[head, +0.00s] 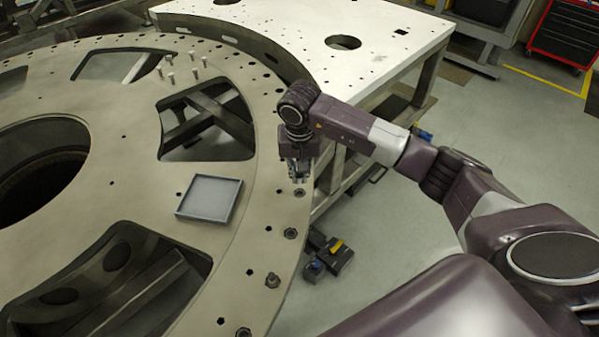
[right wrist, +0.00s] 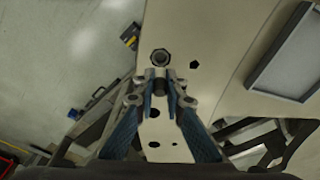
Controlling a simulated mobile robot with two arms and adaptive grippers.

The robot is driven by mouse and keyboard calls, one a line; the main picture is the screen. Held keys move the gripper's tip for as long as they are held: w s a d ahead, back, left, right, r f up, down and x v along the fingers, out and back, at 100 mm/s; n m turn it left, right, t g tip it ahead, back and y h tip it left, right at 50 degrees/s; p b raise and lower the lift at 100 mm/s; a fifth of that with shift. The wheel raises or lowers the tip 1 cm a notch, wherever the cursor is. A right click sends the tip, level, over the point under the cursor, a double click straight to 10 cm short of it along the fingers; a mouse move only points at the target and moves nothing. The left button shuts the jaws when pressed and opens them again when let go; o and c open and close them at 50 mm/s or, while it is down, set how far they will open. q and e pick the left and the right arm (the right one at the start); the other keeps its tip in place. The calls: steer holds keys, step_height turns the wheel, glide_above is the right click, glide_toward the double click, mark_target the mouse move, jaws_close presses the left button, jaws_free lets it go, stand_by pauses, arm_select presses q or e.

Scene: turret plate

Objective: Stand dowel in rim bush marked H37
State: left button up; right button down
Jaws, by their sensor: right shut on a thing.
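My right gripper (head: 299,176) is over the outer rim of the big round turret plate (head: 110,207), pointing down. In the right wrist view my right gripper (right wrist: 160,80) is shut on a small dark dowel (right wrist: 159,87), mostly hidden between the fingertips. A ring-shaped rim bush (right wrist: 160,57) lies just beyond the fingertips in that view, and it shows in the head view (head: 299,192) just below the gripper. The dowel appears apart from this bush. More bushes sit along the rim, one nearby (head: 290,233). No H37 marking is readable. My left gripper is out of view.
A shallow grey tray (head: 179,213) lies on the plate, looking empty. Several pins (head: 195,73) stand upright at the plate's far side. Large cutouts (head: 205,120) open through the plate. A pale worktable (head: 290,22) adjoins behind. Dark tools (head: 338,255) lie below the rim.

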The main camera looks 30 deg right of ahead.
mark_target(300, 184)
steer(key=shift+f+b, duration=0.5)
steer(key=shift+f, duration=0.65)
steer(key=shift+f+b, duration=1.25)
steer(key=shift+f, duration=0.15)
steer(key=c, duration=1.9)
jaws_free()
steer(key=shift+s, duration=0.1)
step_height(300, 184, up, 12)
steer(key=s, duration=0.1)
steer(key=shift+s+a, duration=0.25)
steer(key=shift+a, duration=0.2)
